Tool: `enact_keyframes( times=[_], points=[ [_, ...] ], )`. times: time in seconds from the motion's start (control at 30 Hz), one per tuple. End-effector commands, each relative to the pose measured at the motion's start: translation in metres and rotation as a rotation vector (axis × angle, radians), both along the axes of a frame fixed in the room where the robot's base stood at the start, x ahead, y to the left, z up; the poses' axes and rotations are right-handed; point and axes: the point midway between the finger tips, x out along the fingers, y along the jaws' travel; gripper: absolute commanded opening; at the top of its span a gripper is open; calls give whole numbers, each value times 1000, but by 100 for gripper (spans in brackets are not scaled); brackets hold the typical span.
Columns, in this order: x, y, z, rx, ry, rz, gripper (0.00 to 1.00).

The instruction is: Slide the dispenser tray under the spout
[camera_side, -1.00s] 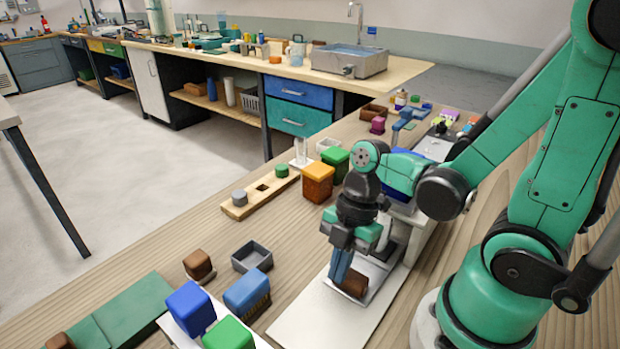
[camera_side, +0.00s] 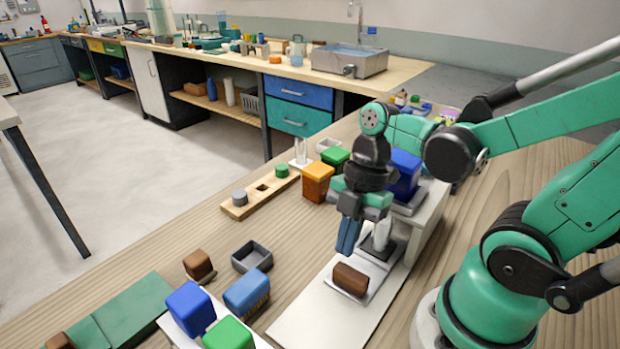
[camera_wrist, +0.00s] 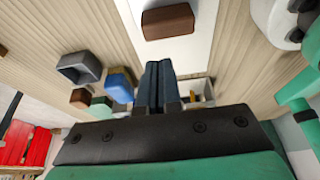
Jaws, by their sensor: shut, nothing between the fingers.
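The dispenser tray (camera_side: 374,289) is a thin pale plate on a long white board, with a brown block (camera_side: 350,279) standing up at its near end. The brown block also shows in the wrist view (camera_wrist: 168,22). A white upright cylinder that looks like the spout (camera_side: 383,231) is over a dark patch at the tray's far end; I cannot tell whether they touch. The pale dispenser body (camera_side: 428,222) stands right behind it. My gripper (camera_side: 348,237) is shut and empty, pointing down, above and behind the brown block and left of the spout.
The white board (camera_side: 325,315) reaches toward the front. Left of it are blue blocks (camera_side: 247,292), a green block (camera_side: 228,334) and a grey open box (camera_side: 252,257). An orange block (camera_side: 317,181) and a wooden peg board (camera_side: 257,192) stand behind. Bare tabletop lies between.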

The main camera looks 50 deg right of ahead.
Motion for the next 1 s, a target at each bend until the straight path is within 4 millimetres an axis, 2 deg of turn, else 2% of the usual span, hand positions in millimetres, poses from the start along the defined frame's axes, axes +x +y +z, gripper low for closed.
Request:
enact_keyframes(
  times=[0.2, 0.33, 0.53, 0.7, 0.83, 1.0],
  points=[
    [-1, -2, 9, -4, 4, 4, 0],
    [-1, 6, 11, -45, 39, 19, 0],
    [-5, 43, 20, -264, 125, 52, 0],
    [-10, 74, 33, -464, 87, 38, 0],
    [-14, 90, 41, -547, 32, 19, 0],
    [-16, 96, 43, -584, -2, 2, 0]
  ],
)
